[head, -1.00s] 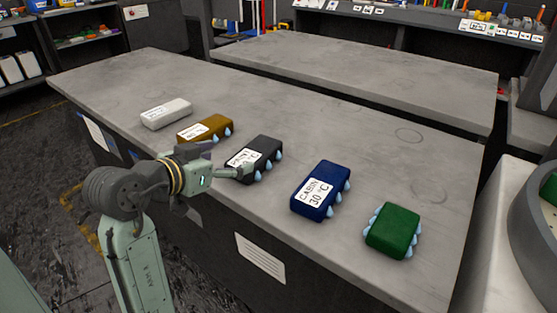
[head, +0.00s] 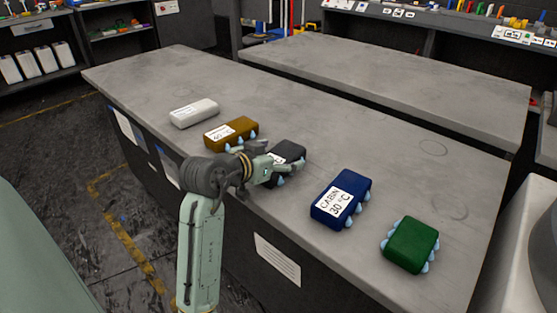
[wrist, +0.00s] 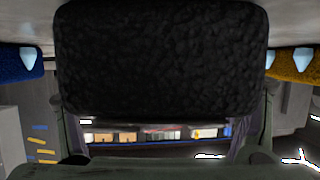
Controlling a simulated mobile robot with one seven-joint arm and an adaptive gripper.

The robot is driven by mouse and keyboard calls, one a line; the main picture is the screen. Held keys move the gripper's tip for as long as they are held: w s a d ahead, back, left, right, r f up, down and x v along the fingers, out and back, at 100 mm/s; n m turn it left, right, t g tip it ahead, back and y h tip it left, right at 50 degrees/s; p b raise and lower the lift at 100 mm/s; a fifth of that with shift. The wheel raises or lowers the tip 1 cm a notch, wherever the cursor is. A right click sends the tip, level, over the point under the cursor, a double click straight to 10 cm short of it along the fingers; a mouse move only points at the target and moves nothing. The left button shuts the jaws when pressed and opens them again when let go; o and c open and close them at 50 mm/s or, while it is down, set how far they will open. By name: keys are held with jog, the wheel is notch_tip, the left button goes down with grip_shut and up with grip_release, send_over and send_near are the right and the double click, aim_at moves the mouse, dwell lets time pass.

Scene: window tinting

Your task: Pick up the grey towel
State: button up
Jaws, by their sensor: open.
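A dark grey, nearly black towel (head: 289,150) with a white label and pale blue drops lies on the grey table, between the brown and blue towels. My gripper (head: 288,166) is open at its near side and partly hides it in the head view. In the wrist view the dark towel (wrist: 160,55) fills the upper middle. One finger shows on either side of it, and I cannot tell whether they touch it. A pale grey-white towel (head: 194,113) lies at the left end of the row, away from my gripper.
A brown towel (head: 230,131) lies just left of the dark towel. A blue towel (head: 341,198) labelled CABIN 30 °C and a green towel (head: 410,244) lie to the right. The table (head: 330,120) is clear behind the row. A second table (head: 400,75) stands behind.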

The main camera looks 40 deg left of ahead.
jog(key=c, duration=1.4)
jog(key=shift+o, duration=0.2)
